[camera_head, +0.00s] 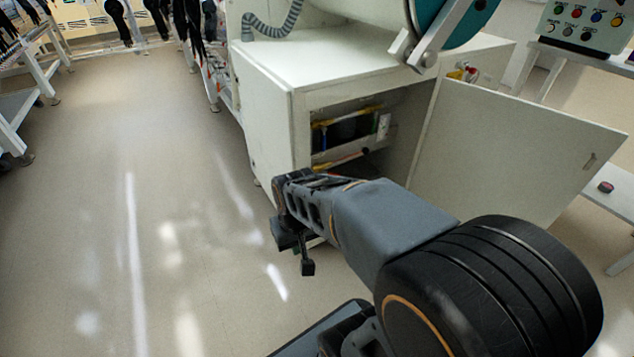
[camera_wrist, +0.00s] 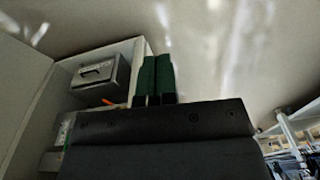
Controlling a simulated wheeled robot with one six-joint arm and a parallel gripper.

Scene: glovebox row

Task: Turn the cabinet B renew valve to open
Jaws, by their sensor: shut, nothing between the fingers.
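A white cabinet (camera_head: 265,125) stands ahead with its front door (camera_head: 515,150) swung open to the right. I cannot read a letter B on it. A small red and yellow fitting (camera_head: 465,73) shows behind the door's top edge; I cannot tell whether it is the renew valve, nor how it is set. My gripper (camera_head: 307,268) hangs low in front of the cabinet's open compartment, apart from that fitting. In the wrist view its two green fingers (camera_wrist: 156,78) lie side by side, shut and empty.
The open compartment holds dark items and yellow parts (camera_head: 345,130); the wrist view shows a grey box with a handle (camera_wrist: 97,75) in it. A button panel (camera_head: 585,22) stands at upper right. A white table (camera_head: 610,195) is at right. The floor at left is clear.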

